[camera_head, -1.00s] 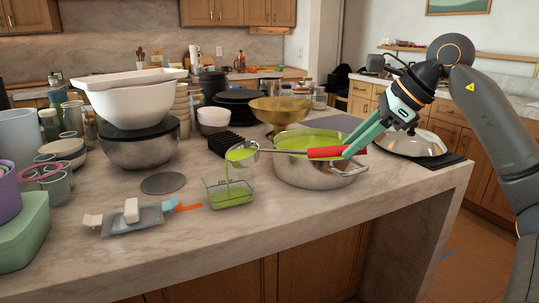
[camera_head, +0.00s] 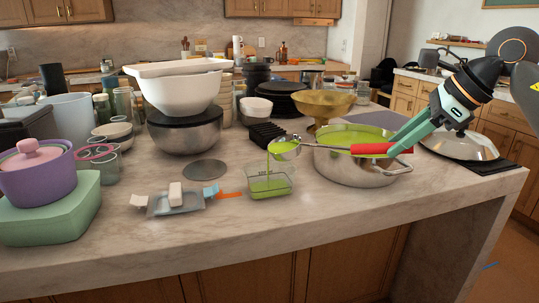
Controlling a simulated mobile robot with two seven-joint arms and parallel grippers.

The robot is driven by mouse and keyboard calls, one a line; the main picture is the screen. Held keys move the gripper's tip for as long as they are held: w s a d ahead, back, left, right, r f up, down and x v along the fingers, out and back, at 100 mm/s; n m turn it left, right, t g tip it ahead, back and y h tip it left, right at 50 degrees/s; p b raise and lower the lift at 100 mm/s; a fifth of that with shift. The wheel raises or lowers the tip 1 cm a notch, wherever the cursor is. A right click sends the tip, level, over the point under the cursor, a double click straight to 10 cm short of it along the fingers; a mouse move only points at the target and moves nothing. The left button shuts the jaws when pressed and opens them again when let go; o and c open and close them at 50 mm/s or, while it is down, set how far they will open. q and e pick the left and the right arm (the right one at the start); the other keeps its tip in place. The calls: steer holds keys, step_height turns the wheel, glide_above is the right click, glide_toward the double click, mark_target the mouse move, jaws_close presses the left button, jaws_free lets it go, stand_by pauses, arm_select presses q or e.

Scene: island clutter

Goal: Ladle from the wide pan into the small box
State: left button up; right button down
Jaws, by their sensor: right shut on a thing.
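My right gripper (camera_head: 402,145) is shut on the red handle of a ladle (camera_head: 372,149). The ladle's metal bowl (camera_head: 285,147) is tilted over the small clear box (camera_head: 270,183), left of the pan. A thin stream of green liquid (camera_head: 268,168) falls from the ladle into the box, and green liquid lies inside the box. The wide metal pan (camera_head: 357,171) stands to the right with green liquid (camera_head: 352,135) in it. The ladle's handle passes above the pan's rim. My left gripper is not in view.
A metal lid (camera_head: 461,144) lies right of the pan. A brass bowl (camera_head: 321,107) and black rack (camera_head: 267,134) stand behind. Left are a grey tray (camera_head: 174,204), a dark disc (camera_head: 205,169), stacked bowls (camera_head: 187,132) and a purple pot (camera_head: 38,182). The front counter strip is clear.

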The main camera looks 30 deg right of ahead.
steer(key=shift+a+r+h+p, duration=0.15)
steer(key=shift+r+p, duration=0.2)
steer(key=shift+r, duration=0.15)
steer(key=shift+a+r+h+p, duration=0.15)
steer(key=shift+r+p, duration=0.2)
steer(key=shift+r, duration=0.15)
arm_select(q)
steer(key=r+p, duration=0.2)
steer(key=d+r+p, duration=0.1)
steer(key=p, duration=0.1)
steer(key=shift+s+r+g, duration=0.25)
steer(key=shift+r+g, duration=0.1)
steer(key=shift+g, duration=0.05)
arm_select(e)
steer(key=shift+w+a+r+n+h, duration=0.1)
steer(key=shift+a+r+n+h, duration=0.1)
steer(key=shift+a+r+h, duration=0.3)
steer(key=shift+a+r+n+h, duration=0.2)
steer(key=shift+r+h, duration=0.1)
steer(key=shift+r, duration=0.35)
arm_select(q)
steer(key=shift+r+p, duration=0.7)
arm_select(e)
steer(key=shift+a+r+h, duration=0.25)
steer(key=shift+r+h, duration=0.05)
steer(key=shift+r, duration=0.05)
steer(key=shift+w, duration=0.1)
